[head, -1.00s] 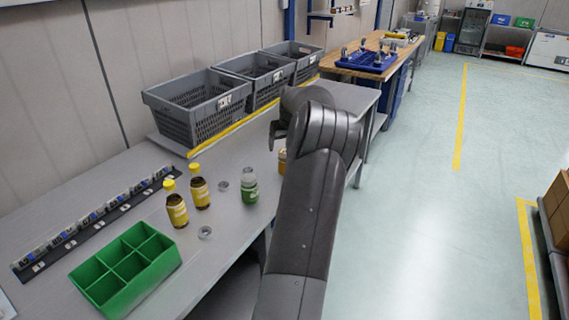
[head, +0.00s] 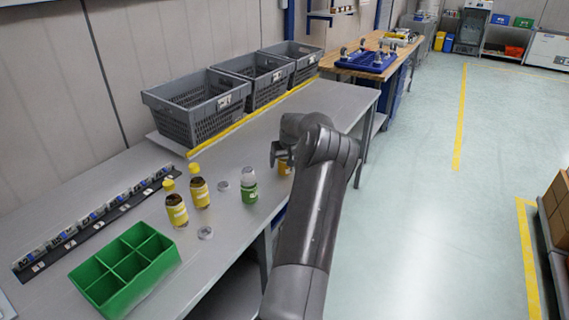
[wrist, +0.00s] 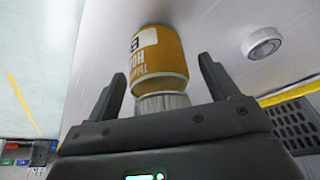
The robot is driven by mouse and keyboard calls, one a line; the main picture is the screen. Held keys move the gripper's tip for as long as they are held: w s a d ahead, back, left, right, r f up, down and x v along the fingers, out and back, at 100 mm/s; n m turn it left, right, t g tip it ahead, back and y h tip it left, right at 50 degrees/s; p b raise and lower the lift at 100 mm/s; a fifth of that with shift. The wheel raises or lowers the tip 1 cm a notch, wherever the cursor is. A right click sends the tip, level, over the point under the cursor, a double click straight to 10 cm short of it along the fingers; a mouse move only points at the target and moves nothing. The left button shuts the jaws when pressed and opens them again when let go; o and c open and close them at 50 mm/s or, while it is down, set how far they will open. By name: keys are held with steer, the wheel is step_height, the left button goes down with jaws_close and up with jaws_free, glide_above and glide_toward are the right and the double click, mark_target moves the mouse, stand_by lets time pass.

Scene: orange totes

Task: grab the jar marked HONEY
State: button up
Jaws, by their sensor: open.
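An orange-labelled jar (wrist: 157,56) with a ribbed pale lid shows in the wrist view. Its lettering appears upside down and partly cut off, beginning with what looks like HO. My gripper (wrist: 162,78) is open, with one finger on each side of the jar near its lid; I cannot tell whether either finger touches it. In the head view a small part of the orange jar (head: 284,167) shows beside my gripper (head: 276,160), with the rest hidden by my arm.
A green-labelled jar (head: 249,187) stands just left of my gripper. Two yellow-capped bottles (head: 177,210) (head: 199,193) and a loose lid (head: 205,233) are further left. A green divided tray (head: 168,262) sits in front. Grey crates (head: 190,128) line the back.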

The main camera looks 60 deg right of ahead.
steer(key=shift+c, duration=0.5)
steer(key=c, duration=1.2)
